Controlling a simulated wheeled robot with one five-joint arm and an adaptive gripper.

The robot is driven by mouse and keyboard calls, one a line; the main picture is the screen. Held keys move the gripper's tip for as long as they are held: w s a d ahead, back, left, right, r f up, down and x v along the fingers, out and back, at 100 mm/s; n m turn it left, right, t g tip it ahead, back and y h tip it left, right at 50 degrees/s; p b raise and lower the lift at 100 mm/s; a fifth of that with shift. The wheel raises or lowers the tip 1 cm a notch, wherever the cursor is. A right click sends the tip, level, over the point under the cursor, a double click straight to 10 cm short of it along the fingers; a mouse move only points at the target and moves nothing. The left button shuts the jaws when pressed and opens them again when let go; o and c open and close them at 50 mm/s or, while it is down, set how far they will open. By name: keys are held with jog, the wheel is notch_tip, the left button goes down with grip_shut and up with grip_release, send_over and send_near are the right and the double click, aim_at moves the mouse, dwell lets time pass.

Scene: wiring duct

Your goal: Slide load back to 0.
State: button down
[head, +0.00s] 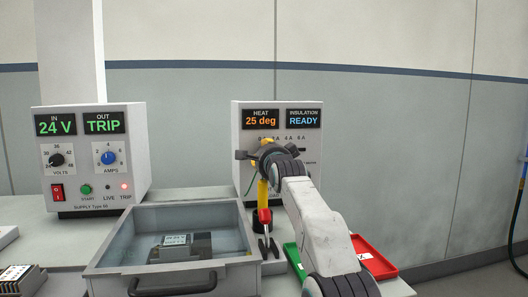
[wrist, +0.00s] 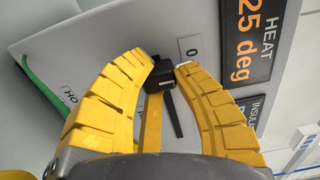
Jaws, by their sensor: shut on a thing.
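The load slider's black knob (wrist: 160,75) stands out from the panel between my yellow fingertips in the wrist view. My gripper (wrist: 166,66) is shut on the knob. In the head view my gripper (head: 262,155) is against the front of the load box (head: 308,180), whose displays read HEAT 25 deg and INSULATION READY. My arm and gripper hide the slider and part of its scale there.
The supply box (head: 90,155) at left shows 24 V and TRIP, with a red lamp lit. An open grey bin (head: 110,257) with a handle stands in front. Red-handled pliers (head: 266,225), a green tray (head: 295,262) and a red tray (head: 375,255) are near my arm.

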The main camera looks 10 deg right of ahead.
jog(key=shift+a+f, duration=0.2)
jog(key=shift+f, duration=0.15)
jog(key=c, duration=1.1)
grip_release()
jog(key=shift+w+a, duration=0.1)
jog(key=shift+a, duration=0.05)
jog(key=shift+c, duration=0.2)
jog(key=shift+o, duration=1.3)
jog(key=shift+r, duration=0.15)
jog(key=shift+s+r, duration=0.1)
jog(key=shift+s, duration=0.1)
jog(key=s, duration=1.1)
jog(key=shift+s, duration=0.35)
